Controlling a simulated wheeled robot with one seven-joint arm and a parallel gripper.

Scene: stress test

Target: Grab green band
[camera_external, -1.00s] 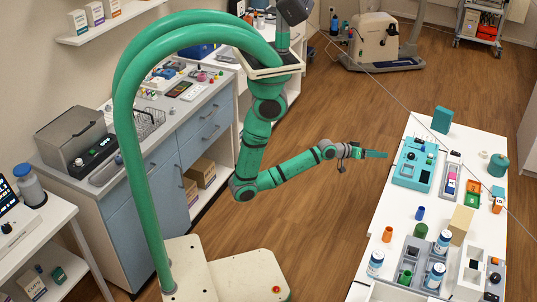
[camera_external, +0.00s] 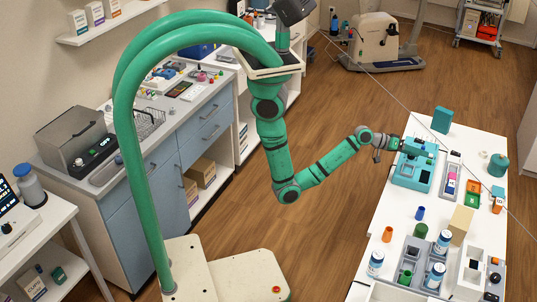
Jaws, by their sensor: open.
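My gripper (camera_external: 398,144) is at the end of the green arm, over the left edge of the white table. It is open, and its tips are at the far left side of a teal box-like device (camera_external: 413,172); I cannot tell whether they touch it. I cannot make out a green band for certain. Small details on top of the device are too small to tell, and the gripper partly covers its far side.
The white table (camera_external: 400,205) also bears a grey tray with coloured pieces (camera_external: 451,180), a teal upright block (camera_external: 441,120), a teal bottle (camera_external: 497,165), a tan block (camera_external: 461,221) and several small containers. Open wooden floor (camera_external: 335,240) lies left of the table.

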